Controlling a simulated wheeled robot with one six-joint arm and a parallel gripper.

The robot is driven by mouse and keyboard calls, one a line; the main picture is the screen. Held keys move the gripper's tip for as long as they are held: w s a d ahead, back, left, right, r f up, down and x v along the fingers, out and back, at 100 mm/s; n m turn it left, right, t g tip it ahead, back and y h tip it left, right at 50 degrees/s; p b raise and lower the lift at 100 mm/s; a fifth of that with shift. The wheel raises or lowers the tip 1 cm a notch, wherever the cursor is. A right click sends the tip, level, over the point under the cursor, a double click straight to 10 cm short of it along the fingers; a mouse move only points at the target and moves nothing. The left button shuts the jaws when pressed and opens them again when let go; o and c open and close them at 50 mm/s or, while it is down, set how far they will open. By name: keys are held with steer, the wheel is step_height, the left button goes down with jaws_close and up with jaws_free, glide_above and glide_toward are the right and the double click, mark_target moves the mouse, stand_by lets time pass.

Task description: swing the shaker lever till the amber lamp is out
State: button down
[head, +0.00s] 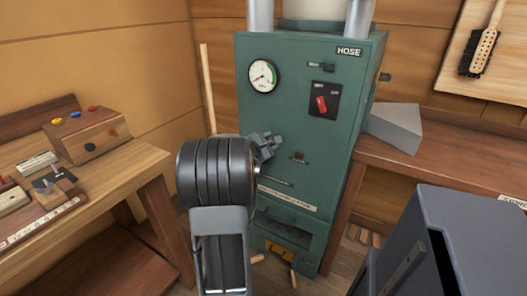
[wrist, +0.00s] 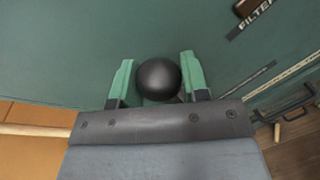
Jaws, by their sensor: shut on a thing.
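The green cabinet (head: 300,115) stands in the middle of the head view and fills the wrist view (wrist: 60,50). The shaker lever's round black knob (wrist: 158,78) lies between my gripper's green fingertips (wrist: 157,77), which are closed on it. In the head view my gripper (head: 266,146) is at the cabinet's left front, partly behind my arm, and the knob cannot be made out. A small dark brown lamp-like fitting (head: 298,158) is right of my gripper; in the wrist view it is at the top edge by a FILTER label (wrist: 250,18). I see no amber glow on it.
The cabinet also bears a dial gauge (head: 263,76), a red switch (head: 321,104) and a lower drawer front (head: 285,226). A workbench (head: 140,165) with tools stands left, a wooden bench (head: 465,160) right. A dark grey box (head: 450,235) is at front right. A pole (head: 207,90) leans left of the cabinet.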

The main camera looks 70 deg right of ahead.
steer(key=shift+s+a+f+m+b, duration=0.1)
steer(key=shift+s+f+m+b, duration=0.35)
steer(key=shift+b, duration=0.7)
steer(key=shift+s+r, duration=0.1)
steer(key=shift+s, duration=0.05)
steer(key=c, duration=0.6)
jaws_free()
steer(key=shift+c, duration=0.2)
steer(key=p+v, duration=0.1)
steer(key=v, duration=1.3)
steer(key=shift+p, duration=0.35)
steer(key=shift+s+r, duration=0.1)
steer(key=shift+s, duration=0.05)
